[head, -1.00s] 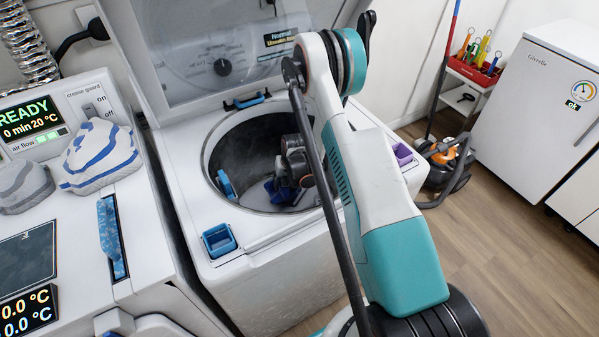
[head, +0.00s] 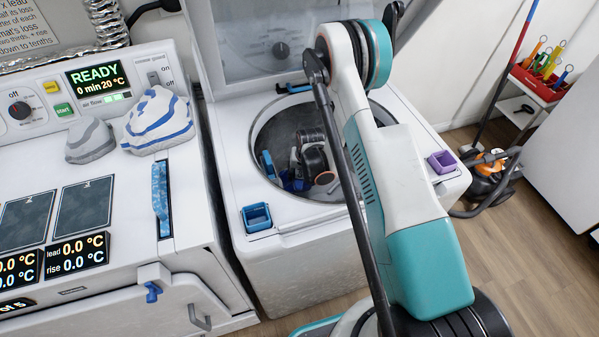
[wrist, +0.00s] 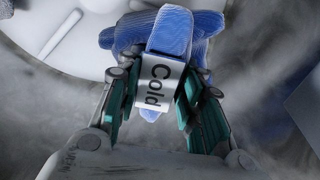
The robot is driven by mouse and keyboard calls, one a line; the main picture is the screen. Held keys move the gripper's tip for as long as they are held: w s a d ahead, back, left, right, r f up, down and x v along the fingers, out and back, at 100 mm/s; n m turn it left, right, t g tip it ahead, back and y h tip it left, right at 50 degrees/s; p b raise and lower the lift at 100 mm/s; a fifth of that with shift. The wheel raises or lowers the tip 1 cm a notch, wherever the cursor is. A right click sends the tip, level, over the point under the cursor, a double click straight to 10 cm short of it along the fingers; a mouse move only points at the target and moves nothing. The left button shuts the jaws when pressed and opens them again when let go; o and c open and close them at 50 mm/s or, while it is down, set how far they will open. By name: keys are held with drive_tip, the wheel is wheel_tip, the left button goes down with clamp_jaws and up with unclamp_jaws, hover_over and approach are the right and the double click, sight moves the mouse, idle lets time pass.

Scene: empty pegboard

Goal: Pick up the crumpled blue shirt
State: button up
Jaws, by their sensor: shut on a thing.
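The crumpled blue shirt (wrist: 205,30) is ribbed blue cloth with a white tag reading "Cold" in the wrist view. My gripper (wrist: 160,88) is shut on it, with a teal-padded finger on each side of the tagged fold. In the head view my gripper (head: 301,182) is down inside the open washer drum (head: 283,125). Only a small dark-blue patch of the shirt (head: 290,184) shows there, beside the gripper. My arm hides the drum's right part. Whether the shirt is clear of the drum floor I cannot tell.
The washer's lid (head: 262,45) stands open behind the drum. A grey cloth (head: 90,141) and a white-and-blue striped cloth (head: 158,120) lie on the left machine.

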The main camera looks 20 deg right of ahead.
wheel_tip(320, 180, up, 32)
drive_tip(key=p, duration=3.1)
drive_tip(key=shift+p, duration=0.35)
